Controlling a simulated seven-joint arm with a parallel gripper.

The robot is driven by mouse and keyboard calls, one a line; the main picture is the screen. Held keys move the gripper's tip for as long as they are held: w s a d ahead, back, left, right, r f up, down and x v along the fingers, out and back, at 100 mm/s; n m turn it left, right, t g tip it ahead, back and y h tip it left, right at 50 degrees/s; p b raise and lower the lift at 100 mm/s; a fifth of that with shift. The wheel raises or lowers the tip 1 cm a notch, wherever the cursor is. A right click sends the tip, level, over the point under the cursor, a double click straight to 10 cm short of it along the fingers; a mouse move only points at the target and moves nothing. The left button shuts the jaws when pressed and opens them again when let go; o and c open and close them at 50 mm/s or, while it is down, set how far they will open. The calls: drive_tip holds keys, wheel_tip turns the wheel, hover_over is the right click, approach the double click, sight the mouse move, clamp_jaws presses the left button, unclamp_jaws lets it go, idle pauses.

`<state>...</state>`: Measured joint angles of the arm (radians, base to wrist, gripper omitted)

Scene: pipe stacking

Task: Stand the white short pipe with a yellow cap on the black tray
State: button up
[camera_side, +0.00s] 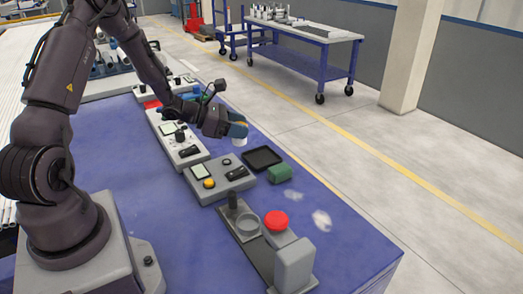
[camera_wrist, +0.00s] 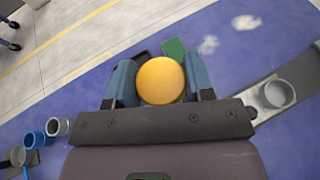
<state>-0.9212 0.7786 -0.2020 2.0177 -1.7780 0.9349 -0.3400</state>
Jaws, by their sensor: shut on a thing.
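My gripper (camera_wrist: 160,82) is shut on the white short pipe with a yellow cap. In the wrist view only its round yellow cap (camera_wrist: 160,80) shows, between the two blue fingers. In the side view the pipe's white lower part (camera_side: 239,142) shows below the fingers, upright or nearly so, above the blue table. The black tray (camera_side: 262,158) lies on the table, a little to the right of and below the held pipe in the side view. The tray looks empty. In the wrist view the tray (camera_wrist: 142,56) is mostly hidden behind the cap and fingers.
A green block (camera_side: 279,173) lies close beside the tray. A grey box with a yellow button (camera_side: 209,183) is nearby. A fixture with a red button (camera_side: 276,220) and a grey ring (camera_side: 247,224) stands at the front. The table's right edge is near the tray.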

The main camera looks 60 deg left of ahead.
drive_tip(key=w+a+f, duration=0.1)
drive_tip(key=w+f, duration=0.1)
drive_tip(key=w, duration=0.1)
drive_tip(key=w+a+f, duration=0.1)
drive_tip(key=w+f, duration=0.2)
drive_tip(key=w+a+f, duration=0.2)
drive_tip(key=w+f, duration=0.1)
drive_tip(key=shift+w, duration=0.2)
drive_tip(key=shift+w+a+f, duration=0.1)
drive_tip(key=shift+f, duration=1.65)
drive_tip(key=shift+f, duration=0.15)
drive_tip(key=o, duration=0.9)
